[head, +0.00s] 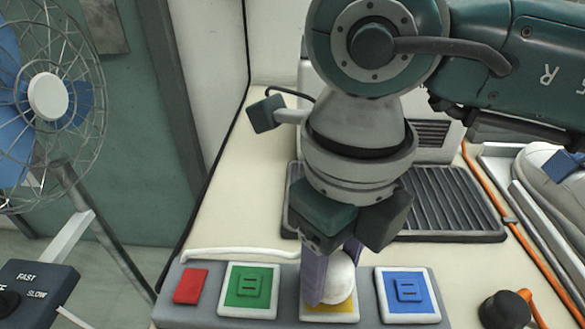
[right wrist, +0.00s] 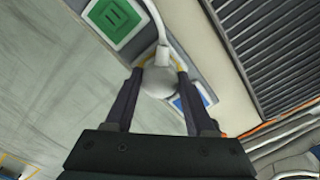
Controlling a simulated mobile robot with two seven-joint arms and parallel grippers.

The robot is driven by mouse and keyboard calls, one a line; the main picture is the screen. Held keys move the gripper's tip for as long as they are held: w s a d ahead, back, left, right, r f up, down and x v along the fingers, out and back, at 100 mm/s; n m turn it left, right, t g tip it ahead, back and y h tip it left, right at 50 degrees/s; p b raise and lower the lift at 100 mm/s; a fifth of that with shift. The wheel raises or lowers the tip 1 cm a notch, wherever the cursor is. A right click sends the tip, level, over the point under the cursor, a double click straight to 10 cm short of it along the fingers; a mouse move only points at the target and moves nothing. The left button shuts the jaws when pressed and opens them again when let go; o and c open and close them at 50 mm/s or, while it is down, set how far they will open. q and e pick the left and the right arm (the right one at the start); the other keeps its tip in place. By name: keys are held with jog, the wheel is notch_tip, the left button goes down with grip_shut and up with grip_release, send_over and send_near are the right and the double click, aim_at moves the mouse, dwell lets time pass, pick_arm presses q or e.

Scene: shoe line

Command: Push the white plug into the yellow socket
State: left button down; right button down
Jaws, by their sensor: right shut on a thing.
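The white plug (head: 341,277) is a rounded white body between the purple fingers of my right gripper (head: 330,278), which is shut on it. The yellow socket (head: 330,315) lies directly below, largely covered by the plug and fingers. In the right wrist view, the plug (right wrist: 157,83) sits between the fingertips of my right gripper (right wrist: 157,78), with its white cord leading away. Yellow edges of the socket (right wrist: 180,64) show around it. The contact between plug and socket is hidden, so I cannot tell how deep it sits. My left gripper is not in view.
The grey socket strip (head: 260,275) also carries a red plate (head: 190,286), a green socket (head: 248,290) and a blue socket (head: 408,294). A dark ribbed mat (head: 455,205) lies behind. A black knob (head: 505,311) stands at the right, a fan (head: 48,98) at the left.

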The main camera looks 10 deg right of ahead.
jog(key=shift+f+b, duration=0.7)
dwell(0.8)
jog(key=shift+c, duration=0.8)
grip_release()
jog(key=shift+r, duration=0.1)
